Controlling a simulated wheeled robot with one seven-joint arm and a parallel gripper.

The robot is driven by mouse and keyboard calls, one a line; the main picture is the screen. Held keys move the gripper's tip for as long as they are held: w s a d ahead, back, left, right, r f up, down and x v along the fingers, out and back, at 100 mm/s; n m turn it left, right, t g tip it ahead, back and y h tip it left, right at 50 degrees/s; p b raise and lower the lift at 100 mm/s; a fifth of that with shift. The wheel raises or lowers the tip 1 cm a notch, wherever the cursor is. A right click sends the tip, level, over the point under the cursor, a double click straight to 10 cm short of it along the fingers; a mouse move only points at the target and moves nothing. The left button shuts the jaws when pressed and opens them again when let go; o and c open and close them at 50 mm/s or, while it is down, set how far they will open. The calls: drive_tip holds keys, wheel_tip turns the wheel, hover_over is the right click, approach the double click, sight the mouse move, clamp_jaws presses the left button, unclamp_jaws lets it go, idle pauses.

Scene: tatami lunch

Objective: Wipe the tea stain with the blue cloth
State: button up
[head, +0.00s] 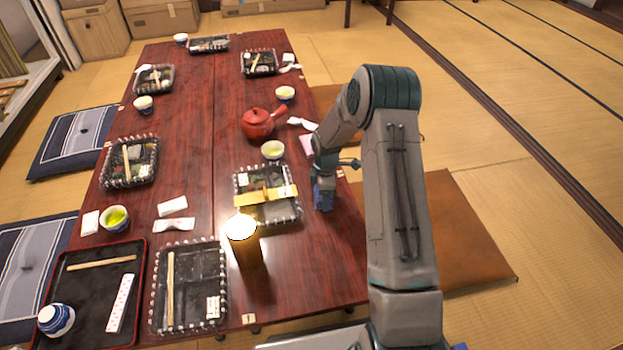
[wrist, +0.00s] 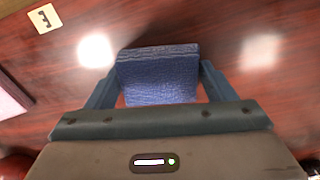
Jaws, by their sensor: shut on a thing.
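My gripper (head: 324,190) is low over the right edge of the dark red table (head: 312,270), to the right of a bento tray. It is shut on the blue cloth (wrist: 158,75), which shows as a folded blue block between the two fingers in the wrist view. In the head view the blue cloth (head: 323,197) hangs below the gripper at the tabletop. I cannot tell whether it presses on the wood. I cannot make out a tea stain in either view; the cloth and gripper may cover it.
A bento tray with a yellow band (head: 268,195) is just left of the gripper. A tea cup (head: 273,151) and a red teapot (head: 258,124) stand farther back. A brown cylinder (head: 247,254) stands nearer. A numbered tag (wrist: 44,18) lies near the cloth. The table's front right is clear.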

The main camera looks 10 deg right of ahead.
sight(312, 202)
drive_tip(key=shift+s+a, duration=0.1)
drive_tip(key=shift+a, duration=1.9)
drive_tip(key=shift+a+r+p, duration=0.1)
drive_tip(key=shift+r+p, duration=0.25)
drive_tip(key=shift+p, duration=0.05)
wheel_tip(312, 202, up, 2)
drive_tip(key=shift+p, duration=0.3)
drive_tip(key=shift+r+p, duration=2)
drive_tip(key=shift+r, duration=0.7)
